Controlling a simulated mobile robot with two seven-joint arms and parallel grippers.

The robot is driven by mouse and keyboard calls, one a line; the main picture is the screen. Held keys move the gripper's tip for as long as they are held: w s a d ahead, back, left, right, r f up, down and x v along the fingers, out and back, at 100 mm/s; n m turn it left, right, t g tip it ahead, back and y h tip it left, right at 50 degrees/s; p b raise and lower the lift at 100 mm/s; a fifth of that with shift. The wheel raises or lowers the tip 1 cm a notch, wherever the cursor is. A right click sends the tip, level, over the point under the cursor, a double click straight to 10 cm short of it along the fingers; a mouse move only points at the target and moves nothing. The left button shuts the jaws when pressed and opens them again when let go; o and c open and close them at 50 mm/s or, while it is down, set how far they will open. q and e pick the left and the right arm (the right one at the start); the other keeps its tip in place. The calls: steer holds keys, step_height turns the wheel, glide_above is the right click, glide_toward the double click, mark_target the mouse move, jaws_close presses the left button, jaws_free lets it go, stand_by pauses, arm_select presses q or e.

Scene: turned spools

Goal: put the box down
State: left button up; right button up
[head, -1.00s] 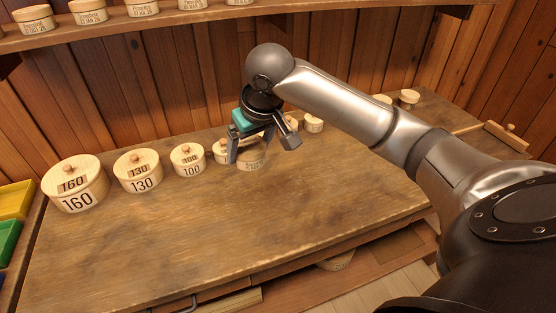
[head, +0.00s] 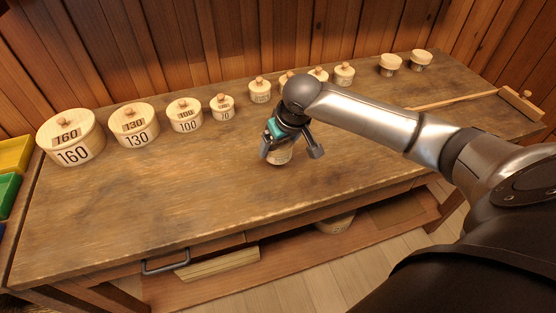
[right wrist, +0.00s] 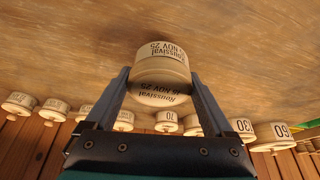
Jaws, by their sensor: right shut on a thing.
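A small round pale wooden box, with dark lettering reading Roussival and NOV 25, shows in the right wrist view (right wrist: 160,68) between my right gripper's fingers. In the head view, the box (head: 280,157) is partly hidden under the hand. My right gripper (head: 290,152) is shut on it, over the middle of the wooden workbench (head: 200,200), in front of the row of boxes. The box's underside is close to the bench top; I cannot tell whether it touches. My left gripper is not in view.
Lidded round boxes marked 160 (head: 72,140), 130 (head: 135,128) and 100 (head: 185,117), and several smaller ones, line the back of the bench. A wooden stick (head: 455,100) lies at right. The bench front and left middle are clear.

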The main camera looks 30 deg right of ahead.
mark_target(279, 168)
step_height(279, 168, down, 5)
steer(key=shift+b, duration=0.6)
steer(key=shift+r, duration=0.1)
steer(key=o, duration=1.1)
steer(key=shift+c, duration=0.2)
steer(key=p+v, duration=0.3)
steer(key=v, duration=0.9)
